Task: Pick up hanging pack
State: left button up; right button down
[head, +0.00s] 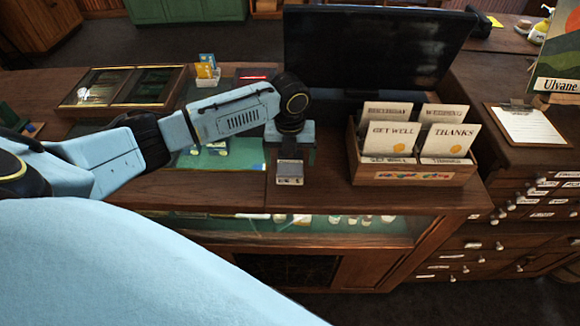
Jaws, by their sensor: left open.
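My left arm comes in from the left and reaches over the wooden counter. My left gripper (290,178) points down toward the counter's front edge, left of the card box. It is open; its fingertips are small, and I see nothing held between them. Small blue and yellow packs (207,68) stand in a little holder at the back of the counter, left of my wrist and well apart from the gripper. I cannot tell whether one of them is the hanging pack. No pack is clearly seen hanging. My right gripper is out of view.
A wooden box (410,176) of greeting cards stands right of the gripper. A black monitor (375,50) is behind. A glass-topped case (125,88) lies back left. A green mat (215,158) lies under my forearm. A clipboard (525,125) lies on the right-hand cabinet.

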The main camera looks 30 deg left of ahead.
aim_at(290, 166)
pick_arm(q)
notch_tip(290, 166, down, 2)
jog(key=shift+f, duration=0.2)
jog(key=c, duration=1.1)
jog(key=shift+o, duration=0.2)
notch_tip(290, 166, up, 10)
